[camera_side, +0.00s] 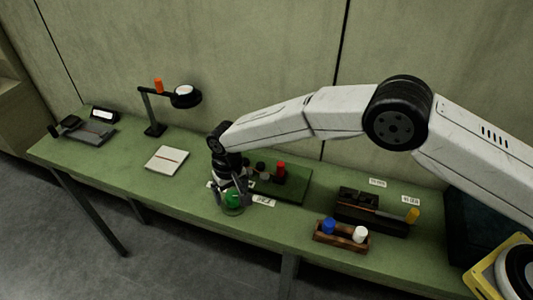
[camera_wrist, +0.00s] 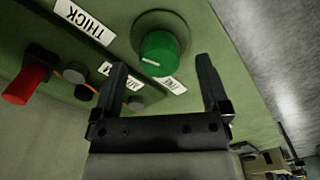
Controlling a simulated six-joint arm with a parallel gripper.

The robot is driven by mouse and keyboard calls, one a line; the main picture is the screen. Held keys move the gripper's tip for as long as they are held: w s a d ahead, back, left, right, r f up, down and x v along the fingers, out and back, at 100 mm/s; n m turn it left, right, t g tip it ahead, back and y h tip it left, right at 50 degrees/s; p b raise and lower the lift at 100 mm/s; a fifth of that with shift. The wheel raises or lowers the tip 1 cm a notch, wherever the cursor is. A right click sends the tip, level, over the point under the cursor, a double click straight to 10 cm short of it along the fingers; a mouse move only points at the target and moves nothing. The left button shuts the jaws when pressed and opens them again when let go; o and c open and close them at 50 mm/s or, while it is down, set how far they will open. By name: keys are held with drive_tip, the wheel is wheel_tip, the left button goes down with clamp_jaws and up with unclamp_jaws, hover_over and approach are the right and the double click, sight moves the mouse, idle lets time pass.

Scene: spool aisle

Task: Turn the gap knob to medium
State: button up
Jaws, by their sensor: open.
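The gap knob is a green round knob (camera_wrist: 160,52) with a white pointer line. In the side view it shows as a green spot (camera_side: 232,200) near the front edge of the bench, partly covered by my gripper. White labels sit around it; one reads THICK (camera_wrist: 84,22), and two others are partly hidden or too small to read. My gripper (camera_wrist: 165,75) is open, with one finger on each side below the knob in the wrist view. The knob shows between and beyond the fingertips. I cannot tell whether either finger touches it.
A red knob (camera_wrist: 24,84) and darker parts stand on the green panel (camera_side: 292,188) behind. A wooden holder (camera_side: 341,243) with blue and white pieces and a black device (camera_side: 372,213) stand right. A notebook (camera_side: 167,159) and a lamp (camera_side: 185,97) are left.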

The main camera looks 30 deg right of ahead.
sight(235, 194)
drive_tip(key=shift+r, duration=3.05)
drive_tip(key=shift+d+r, duration=0.25)
drive_tip(key=shift+d, duration=0.15)
drive_tip(key=s+d+r+m+t, duration=0.15)
drive_tip(key=d+r, duration=0.25)
drive_tip(key=d, duration=0.5)
drive_tip(key=s+d+r+n, duration=0.1)
drive_tip(key=s+d+r, duration=0.2)
drive_tip(key=d, duration=0.7)
drive_tip(key=s+d+r+m+t, duration=0.1)
drive_tip(key=s+d, duration=1.3)
drive_tip(key=s, duration=0.3)
drive_tip(key=shift+s, duration=0.15)
